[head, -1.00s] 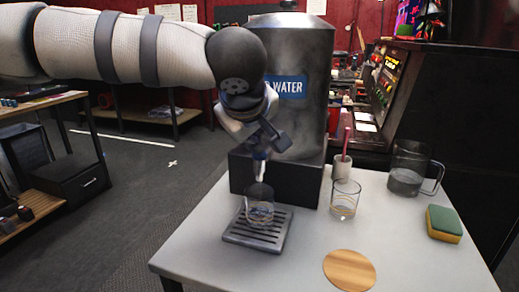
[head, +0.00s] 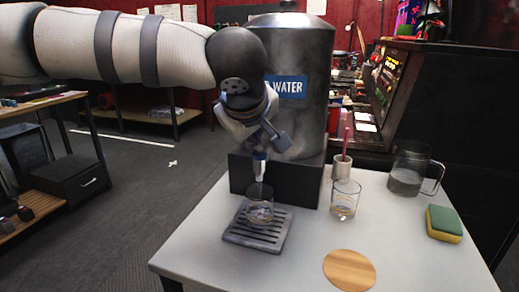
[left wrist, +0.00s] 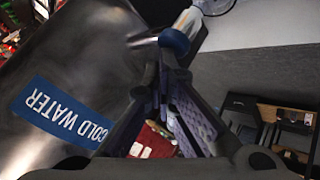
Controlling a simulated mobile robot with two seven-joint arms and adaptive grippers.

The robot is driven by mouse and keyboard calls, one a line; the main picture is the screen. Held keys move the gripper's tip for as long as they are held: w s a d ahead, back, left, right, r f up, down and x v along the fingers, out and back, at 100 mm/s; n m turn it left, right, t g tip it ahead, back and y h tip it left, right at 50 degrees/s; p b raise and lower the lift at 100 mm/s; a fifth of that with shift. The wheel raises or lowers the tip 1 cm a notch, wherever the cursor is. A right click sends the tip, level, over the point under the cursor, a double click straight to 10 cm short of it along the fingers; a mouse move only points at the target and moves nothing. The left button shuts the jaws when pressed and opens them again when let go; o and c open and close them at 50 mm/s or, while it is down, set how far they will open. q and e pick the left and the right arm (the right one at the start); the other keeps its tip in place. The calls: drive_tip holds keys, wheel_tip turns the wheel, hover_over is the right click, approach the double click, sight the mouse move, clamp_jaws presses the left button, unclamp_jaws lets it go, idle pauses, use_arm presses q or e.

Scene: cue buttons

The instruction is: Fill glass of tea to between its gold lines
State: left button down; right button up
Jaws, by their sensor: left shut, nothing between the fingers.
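A clear glass (head: 260,212) with faint gold lines stands on the slotted drip tray (head: 233,237), under the white spout (head: 259,168) of a metal dispenser (head: 303,130). In the left wrist view the dispenser's label (left wrist: 62,112) reads COLD WATER. My left gripper (head: 268,143) is shut and empty, right at the tap above the spout. The tap's blue collar (left wrist: 174,42) shows just beyond the fingers (left wrist: 165,88) in the left wrist view. Whether they touch is hidden. The liquid level in the glass is too small to read. My right gripper is not in view.
A second glass with gold lines (head: 345,200) stands right of the dispenser, near a small cup with a red stick (head: 342,167). A glass jug (head: 407,180), a green and yellow sponge (head: 444,223) and a round wooden coaster (head: 349,270) are on the white table (head: 300,260).

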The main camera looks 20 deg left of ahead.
sight(255, 153)
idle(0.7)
use_arm(q)
drive_tip(key=shift+r, duration=1)
drive_tip(key=shift+r, duration=2.5)
